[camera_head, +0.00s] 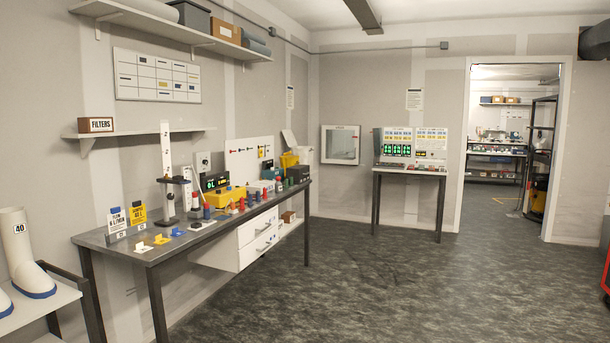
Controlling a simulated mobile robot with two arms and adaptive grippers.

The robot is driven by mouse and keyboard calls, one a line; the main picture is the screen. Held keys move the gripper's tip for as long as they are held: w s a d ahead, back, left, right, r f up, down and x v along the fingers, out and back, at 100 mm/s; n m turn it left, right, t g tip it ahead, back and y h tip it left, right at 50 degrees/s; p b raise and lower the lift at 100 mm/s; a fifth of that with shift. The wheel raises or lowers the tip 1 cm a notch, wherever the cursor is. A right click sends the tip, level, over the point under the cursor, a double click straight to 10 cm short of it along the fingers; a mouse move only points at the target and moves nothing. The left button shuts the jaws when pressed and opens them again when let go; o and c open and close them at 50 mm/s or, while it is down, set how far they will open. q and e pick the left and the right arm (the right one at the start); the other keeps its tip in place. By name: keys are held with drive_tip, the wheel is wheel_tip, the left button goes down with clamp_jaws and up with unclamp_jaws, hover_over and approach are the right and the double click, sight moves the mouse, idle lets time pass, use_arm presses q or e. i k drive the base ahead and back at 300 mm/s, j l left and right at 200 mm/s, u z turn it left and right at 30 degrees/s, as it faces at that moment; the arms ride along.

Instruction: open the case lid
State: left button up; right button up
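I cannot tell for sure which thing is the case. A yellow box-like thing (226,197), possibly a case, sits mid-bench among small items; whether it has a lid, open or shut, is too small to tell. Another yellow container (289,160) stands at the bench's far end. A white-framed box with a pane (340,145) is on the far wall, and its front looks shut. Neither of my grippers is in view.
A long grey bench (165,254) with white drawers (258,240) runs along the left wall. A small table (409,171) with panels stands at the far wall. A white shelf with boots (22,250) is at near left. The floor (360,280) is clear toward the doorway (508,150).

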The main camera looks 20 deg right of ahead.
sight(299, 172)
drive_tip(key=i+l+z, duration=0.25)
drive_tip(key=i, duration=0.15)
drive_tip(key=i+l+z, duration=0.25)
drive_tip(key=i, duration=0.15)
drive_tip(key=i+z, duration=0.45)
drive_tip(key=i, duration=4.4)
